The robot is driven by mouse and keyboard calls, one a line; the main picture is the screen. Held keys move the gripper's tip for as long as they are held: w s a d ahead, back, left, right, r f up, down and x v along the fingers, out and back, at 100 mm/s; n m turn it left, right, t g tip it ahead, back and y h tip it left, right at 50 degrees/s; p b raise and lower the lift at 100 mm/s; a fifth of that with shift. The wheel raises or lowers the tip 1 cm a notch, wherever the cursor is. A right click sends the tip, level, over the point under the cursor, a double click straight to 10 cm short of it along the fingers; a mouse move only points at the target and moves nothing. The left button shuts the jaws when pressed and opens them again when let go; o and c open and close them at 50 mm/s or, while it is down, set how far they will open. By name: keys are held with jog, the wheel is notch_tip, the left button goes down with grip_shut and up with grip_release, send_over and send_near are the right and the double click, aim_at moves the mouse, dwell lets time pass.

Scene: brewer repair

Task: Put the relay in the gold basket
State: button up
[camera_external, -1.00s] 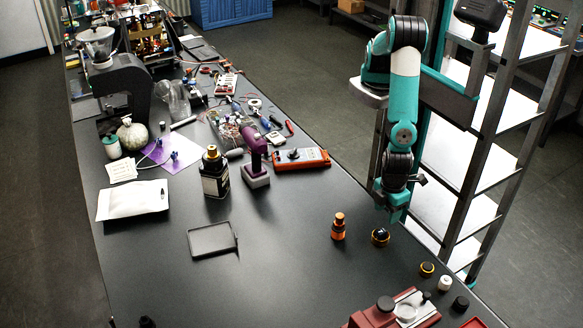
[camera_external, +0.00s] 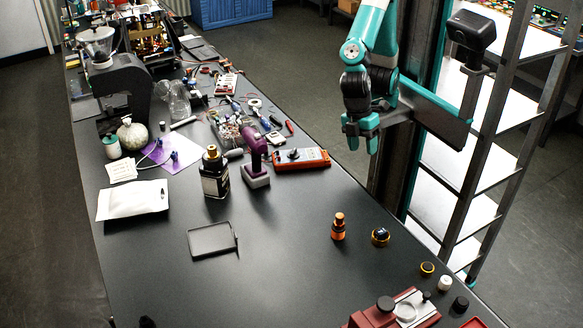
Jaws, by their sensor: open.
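My gripper (camera_external: 361,138) is open and appears empty, hanging in the air over the right side of the black worktop, well above it. Two small round black pieces with gold rims lie toward the front right: one (camera_external: 380,237) beside an orange-and-black upright piece (camera_external: 338,227), the other (camera_external: 427,268) nearer the front. I cannot tell whether either one is the gold basket. I cannot pick out the relay for certain; several small parts lie in the clutter farther back, too small to tell apart.
A purple tool (camera_external: 255,158), a dark bottle (camera_external: 214,172) and an orange meter (camera_external: 302,159) stand mid-table. A shallow black tray (camera_external: 212,239) lies in front of them. A red device (camera_external: 385,313) is at the front. A metal rack (camera_external: 500,130) stands right. The worktop's front middle is clear.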

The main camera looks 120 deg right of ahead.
jog(key=s+d+r+n+y+b, duration=0.1)
jog(key=s+d+r+n+b, duration=0.1)
jog(key=s+d, duration=0.5)
jog(key=shift+s+d+r+n+t+b, duration=0.15)
jog(key=shift+s+d+n+t+b, duration=0.1)
jog(key=shift+d+n+t+b, duration=0.45)
jog(key=shift+a+g, duration=0.25)
jog(key=shift+g, duration=0.05)
